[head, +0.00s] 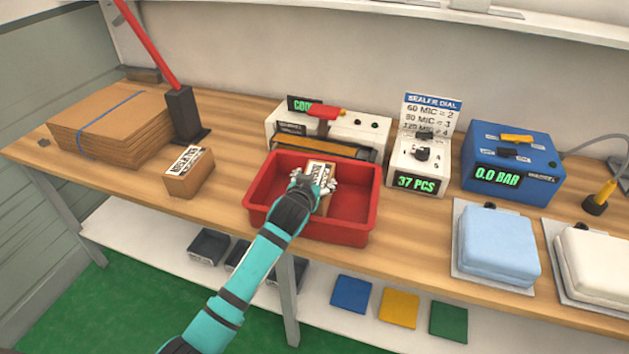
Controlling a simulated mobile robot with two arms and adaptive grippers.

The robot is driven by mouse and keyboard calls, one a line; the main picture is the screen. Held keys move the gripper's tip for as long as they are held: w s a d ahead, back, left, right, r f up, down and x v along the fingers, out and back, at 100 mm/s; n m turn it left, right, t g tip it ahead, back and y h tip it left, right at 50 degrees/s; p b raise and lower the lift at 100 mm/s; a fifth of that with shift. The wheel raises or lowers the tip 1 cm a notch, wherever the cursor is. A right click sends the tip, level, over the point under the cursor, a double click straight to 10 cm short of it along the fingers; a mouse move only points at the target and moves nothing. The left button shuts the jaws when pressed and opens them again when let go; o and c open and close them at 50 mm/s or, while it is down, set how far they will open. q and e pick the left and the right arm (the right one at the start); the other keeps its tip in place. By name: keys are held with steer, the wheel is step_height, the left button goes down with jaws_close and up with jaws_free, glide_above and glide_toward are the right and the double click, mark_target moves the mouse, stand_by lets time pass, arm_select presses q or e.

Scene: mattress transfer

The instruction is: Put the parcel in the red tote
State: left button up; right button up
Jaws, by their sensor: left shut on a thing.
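The red tote (345,237) stands near the front edge of the wooden bench, in front of the sealer. My left gripper (315,182) is over the inside of the tote, shut on a small brown parcel (321,169) with a white label. The parcel shows within the tote's outline, partly hidden by the gripper; I cannot tell whether it touches the tote floor. A second brown labelled box (189,176) sits on the bench left of the tote. My right gripper is not in view.
A cardboard stack (95,125) and a red-levered device (183,113) stand at the left. The sealer (375,127), counter (417,165) and blue pressure unit (535,165) stand behind and right. Folded blue (497,245) and white (598,262) mattresses lie right. Bench between box and tote is clear.

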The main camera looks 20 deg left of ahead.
arm_select(q)
steer(key=o, duration=1.7)
steer(key=shift+r, duration=0.15)
steer(key=v, duration=1.2)
steer(key=shift+d, duration=0.1)
